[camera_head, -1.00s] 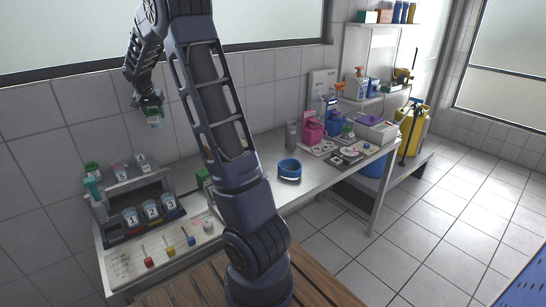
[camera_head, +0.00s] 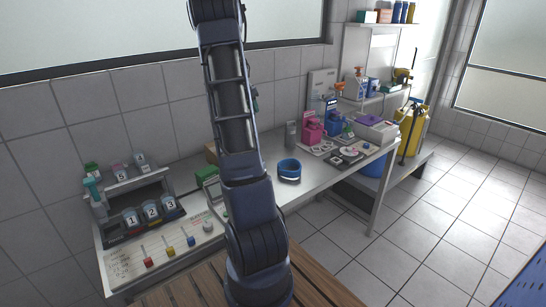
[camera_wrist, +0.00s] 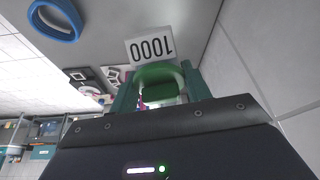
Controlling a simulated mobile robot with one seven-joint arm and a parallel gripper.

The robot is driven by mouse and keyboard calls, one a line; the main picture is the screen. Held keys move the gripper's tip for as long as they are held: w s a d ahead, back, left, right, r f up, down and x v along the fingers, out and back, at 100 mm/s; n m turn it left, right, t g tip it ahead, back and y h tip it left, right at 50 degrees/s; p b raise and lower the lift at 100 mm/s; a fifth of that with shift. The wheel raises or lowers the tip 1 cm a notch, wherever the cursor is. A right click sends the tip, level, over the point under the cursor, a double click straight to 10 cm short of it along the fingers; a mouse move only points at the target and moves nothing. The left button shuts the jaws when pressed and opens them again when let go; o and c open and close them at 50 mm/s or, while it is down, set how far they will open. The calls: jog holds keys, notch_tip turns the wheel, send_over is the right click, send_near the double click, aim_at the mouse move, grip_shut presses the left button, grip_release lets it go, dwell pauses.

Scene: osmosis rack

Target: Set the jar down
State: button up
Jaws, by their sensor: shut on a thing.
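The jar's green top (camera_wrist: 157,72) shows in the wrist view, between the teal fingers of my gripper (camera_wrist: 160,88). My gripper is shut on it. In the wrist view, a white label reading 1000 (camera_wrist: 150,48) appears upside down just beyond the green top. I cannot tell whether it belongs to the jar or lies on the surface below. In the head view my arm hides the gripper and most of the jar, so the height above the bench cannot be told.
The steel bench (camera_head: 325,178) bears a blue ring (camera_head: 289,169), which also shows in the wrist view (camera_wrist: 54,18). Behind my arm are a green box (camera_head: 206,175) and a grey cylinder (camera_head: 291,134). A rack (camera_head: 139,190) with numbered cups stands left. Pink (camera_head: 311,128) and blue containers stand right.

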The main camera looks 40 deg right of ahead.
jog(key=s+d+m, duration=0.2)
jog(key=s+d, duration=0.4)
jog(key=d, duration=0.2)
jog(key=shift+g, duration=0.4)
jog(key=f, duration=2)
jog(key=shift+s+d+f, duration=0.25)
jog(key=shift+d, duration=0.05)
jog(key=shift+f, duration=0.15)
jog(key=o, duration=1)
